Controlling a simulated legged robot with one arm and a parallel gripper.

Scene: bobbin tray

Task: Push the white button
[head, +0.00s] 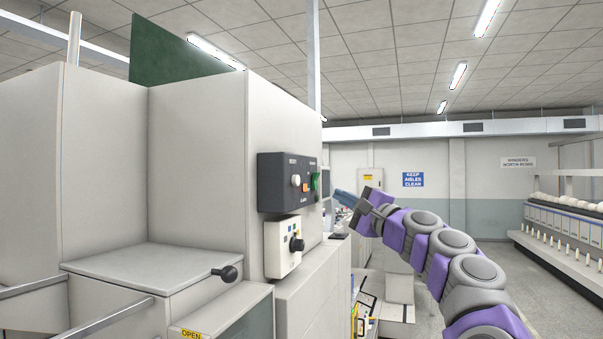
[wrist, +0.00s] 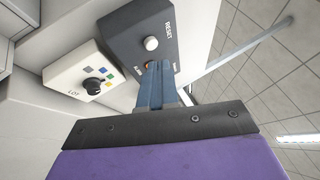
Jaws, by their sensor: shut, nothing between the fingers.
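The white button (head: 295,180) is a round knob on a dark control box (head: 272,183) on the side of a pale machine. In the wrist view the white button (wrist: 151,43) sits beside the word RESET on the dark box (wrist: 125,33). My gripper (head: 337,192) is shut and empty, right of the box in the head view. In the wrist view my gripper's fingertips (wrist: 158,64) appear just below the white button, with a small visible gap in the picture. An orange button (wrist: 148,66) is partly hidden by the fingers. Contact with the box cannot be told.
A green switch (head: 314,181) is on the dark box's right. Below hangs a white box with a black knob (head: 297,244); it also shows in the wrist view (wrist: 94,85). The aisle floor (head: 530,285) at right is clear.

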